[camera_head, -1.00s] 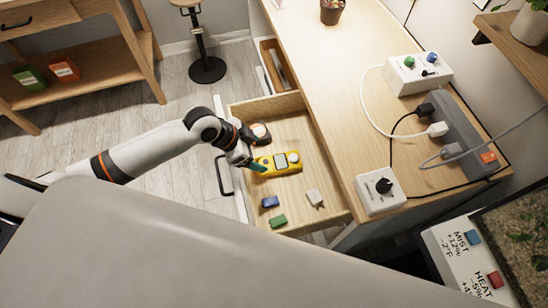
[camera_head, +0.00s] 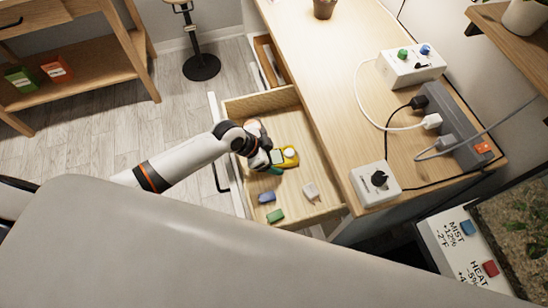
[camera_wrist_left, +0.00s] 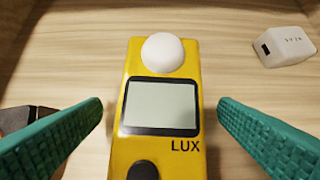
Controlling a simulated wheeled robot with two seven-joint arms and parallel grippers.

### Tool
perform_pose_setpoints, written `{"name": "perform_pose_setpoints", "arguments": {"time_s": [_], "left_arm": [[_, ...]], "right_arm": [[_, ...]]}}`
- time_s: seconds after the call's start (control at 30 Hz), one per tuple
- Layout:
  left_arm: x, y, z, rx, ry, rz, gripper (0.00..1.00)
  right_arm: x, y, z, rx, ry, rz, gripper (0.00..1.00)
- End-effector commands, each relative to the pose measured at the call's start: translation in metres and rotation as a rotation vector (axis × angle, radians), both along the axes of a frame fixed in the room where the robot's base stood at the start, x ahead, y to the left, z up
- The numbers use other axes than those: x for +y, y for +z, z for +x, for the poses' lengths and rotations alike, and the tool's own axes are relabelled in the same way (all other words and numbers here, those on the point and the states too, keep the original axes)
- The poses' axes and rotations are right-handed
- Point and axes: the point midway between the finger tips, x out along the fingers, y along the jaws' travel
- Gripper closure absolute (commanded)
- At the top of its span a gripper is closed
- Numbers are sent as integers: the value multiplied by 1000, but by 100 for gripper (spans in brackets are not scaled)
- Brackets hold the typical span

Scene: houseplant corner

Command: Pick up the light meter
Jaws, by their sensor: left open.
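The yellow light meter (camera_wrist_left: 162,105) lies in the open drawer. In the left wrist view it has a white dome, a grey screen and the letters LUX. It also shows in the head view (camera_head: 290,157), partly hidden by my left gripper. My left gripper (camera_head: 273,166) is over the meter. In the left wrist view its green fingers (camera_wrist_left: 160,130) are open, one on each side of the meter, with a gap to it on both sides. My right gripper is not in view.
The desktop (camera_head: 325,100) with a power strip (camera_head: 455,125) is to the right.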

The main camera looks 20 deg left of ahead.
Motion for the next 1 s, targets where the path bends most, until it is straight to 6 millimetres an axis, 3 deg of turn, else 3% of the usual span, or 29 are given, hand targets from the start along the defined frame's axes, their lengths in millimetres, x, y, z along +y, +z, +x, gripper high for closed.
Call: {"name": "perform_pose_setpoints", "arguments": {"time_s": [0.03,0.33,0.67,1.0], "left_arm": [[0,0,0,0,0,0,22],[0,0,0,0,1,0,69],[0,11,1,-4,0,-1,70],[0,77,1,-6,-1,-1,70]], "right_arm": [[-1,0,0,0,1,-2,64],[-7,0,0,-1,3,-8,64],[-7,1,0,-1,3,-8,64],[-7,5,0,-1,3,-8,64]]}}
